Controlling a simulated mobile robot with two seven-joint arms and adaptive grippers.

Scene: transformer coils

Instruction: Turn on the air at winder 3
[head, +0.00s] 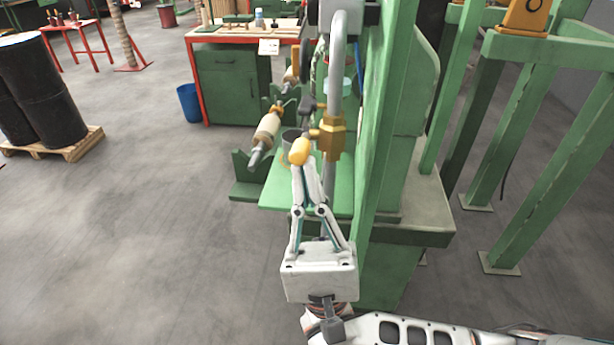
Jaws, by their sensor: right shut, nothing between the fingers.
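A brass air valve (333,137) sits on a grey vertical pipe (338,65) beside a green upright of the winder (385,130). Its yellow handle (299,151) sticks out to the left of the brass body, toward me. My right gripper (309,168) points up and away from me with its fingers shut and empty. Its fingertips are right at the lower side of the yellow handle; I cannot tell whether they touch it. The fingers hide part of the pipe's surroundings. My left gripper is not in view.
Green posts (540,170) crowd the right side. A green workbench with a red frame (232,84) and a blue bin (189,103) stand behind. Black drums (38,85) rest on a wooden pallet (75,147) at left. The grey floor (130,240) at left front is clear.

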